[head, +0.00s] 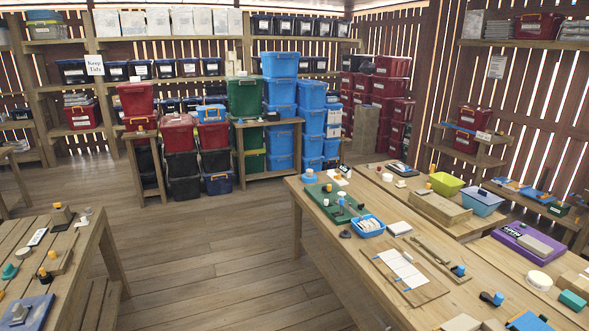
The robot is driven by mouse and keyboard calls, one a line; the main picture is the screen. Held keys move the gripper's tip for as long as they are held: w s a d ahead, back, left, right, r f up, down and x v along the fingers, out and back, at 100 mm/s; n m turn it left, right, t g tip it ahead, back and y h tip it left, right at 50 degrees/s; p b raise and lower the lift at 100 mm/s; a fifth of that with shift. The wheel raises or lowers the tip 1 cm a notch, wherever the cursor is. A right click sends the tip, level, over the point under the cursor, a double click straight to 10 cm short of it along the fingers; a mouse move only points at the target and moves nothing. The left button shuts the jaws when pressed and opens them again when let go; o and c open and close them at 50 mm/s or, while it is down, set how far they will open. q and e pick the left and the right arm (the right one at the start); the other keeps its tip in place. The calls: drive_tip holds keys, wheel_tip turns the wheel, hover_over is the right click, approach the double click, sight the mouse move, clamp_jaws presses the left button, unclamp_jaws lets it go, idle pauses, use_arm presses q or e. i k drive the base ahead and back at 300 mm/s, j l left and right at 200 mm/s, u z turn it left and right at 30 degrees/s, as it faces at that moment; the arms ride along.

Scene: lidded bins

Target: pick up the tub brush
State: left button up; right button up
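I cannot pick out the tub brush for certain; the small items are too small to tell. A long wooden strip (433,255) lies on the right table, with a small blue item (458,270) by its near end. A small blue and dark item (492,298) lies nearer the front of that table. Neither of my grippers is in view.
The right wooden table (335,262) holds a green board (327,206), a blue basket (367,227), a lime bin (446,184) and a purple case (528,243). A left table (92,245) has small items. Floor between them (215,255) is clear. Stacked bins stand behind.

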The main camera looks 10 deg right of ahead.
sight(433, 167)
drive_tip(key=i+l, duration=0.15)
drive_tip(key=i, duration=1)
drive_tip(key=i+l+z, duration=0.1)
drive_tip(key=i, duration=1)
drive_tip(key=i+j+z, duration=0.25)
drive_tip(key=i, duration=0.75)
drive_tip(key=i+l+z, duration=0.1)
drive_tip(key=z, duration=0.35)
drive_tip(key=i+z, duration=0.5)
drive_tip(key=z, duration=0.35)
drive_tip(key=i+j+z, duration=0.1)
drive_tip(key=i+z, duration=0.15)
drive_tip(key=z, duration=0.2)
